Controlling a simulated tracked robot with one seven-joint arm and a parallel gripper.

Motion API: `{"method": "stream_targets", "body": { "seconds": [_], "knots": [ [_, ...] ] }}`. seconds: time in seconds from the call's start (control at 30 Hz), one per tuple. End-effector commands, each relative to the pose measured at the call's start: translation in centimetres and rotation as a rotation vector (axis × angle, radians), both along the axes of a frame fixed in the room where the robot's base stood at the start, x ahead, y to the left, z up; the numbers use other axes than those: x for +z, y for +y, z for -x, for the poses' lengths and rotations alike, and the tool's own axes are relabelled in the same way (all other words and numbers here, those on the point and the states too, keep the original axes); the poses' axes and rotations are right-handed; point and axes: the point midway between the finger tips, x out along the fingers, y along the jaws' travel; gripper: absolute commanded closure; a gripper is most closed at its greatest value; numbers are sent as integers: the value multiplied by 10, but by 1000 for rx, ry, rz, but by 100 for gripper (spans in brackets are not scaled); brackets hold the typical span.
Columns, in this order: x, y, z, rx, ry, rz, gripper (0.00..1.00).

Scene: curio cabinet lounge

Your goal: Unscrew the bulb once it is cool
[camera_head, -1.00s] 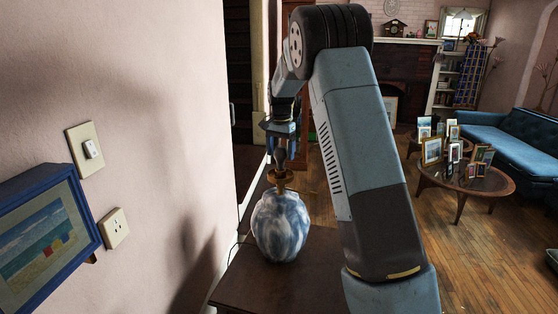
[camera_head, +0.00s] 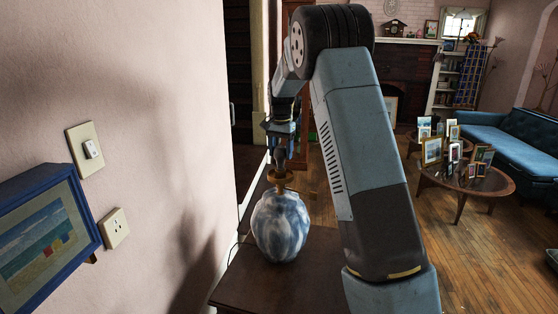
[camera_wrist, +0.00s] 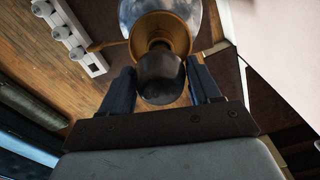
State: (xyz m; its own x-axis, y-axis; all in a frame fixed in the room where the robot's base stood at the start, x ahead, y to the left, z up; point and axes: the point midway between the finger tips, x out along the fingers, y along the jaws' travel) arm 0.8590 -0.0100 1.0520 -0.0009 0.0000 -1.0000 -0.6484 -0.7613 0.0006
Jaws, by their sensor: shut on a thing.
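The lamp (camera_head: 280,228) has a blue-and-white marbled round base and stands upright on a dark wooden table (camera_head: 300,283). A brass socket (camera_head: 280,178) tops it and also shows in the wrist view (camera_wrist: 172,30). The dark rounded bulb (camera_wrist: 160,78) is seen end-on at the socket. My gripper (camera_head: 281,160) points down over the lamp, its fingers on either side of the bulb, shut on it. In the wrist view the fingers (camera_wrist: 161,90) flank the bulb. The bulb is mostly hidden by the fingers in the head view.
The wall is close on the left, with a light switch (camera_head: 92,149), an outlet (camera_head: 115,228) and a blue-framed picture (camera_head: 50,238). A round table (camera_head: 467,182) with several photo frames and a blue sofa (camera_head: 515,147) stand farther right. Open wood floor lies between.

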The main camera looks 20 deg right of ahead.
Motion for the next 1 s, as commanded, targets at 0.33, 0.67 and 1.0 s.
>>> {"method": "stream_targets", "body": {
  "seconds": [0.33, 0.67, 1.0],
  "knots": [
    [0, -1, 0, 375, -1, -1, 94],
    [1, -1, 0, 733, -1, 0, 94],
    [1, -1, -1, 1100, -1, -1, 94]
  ]
}}
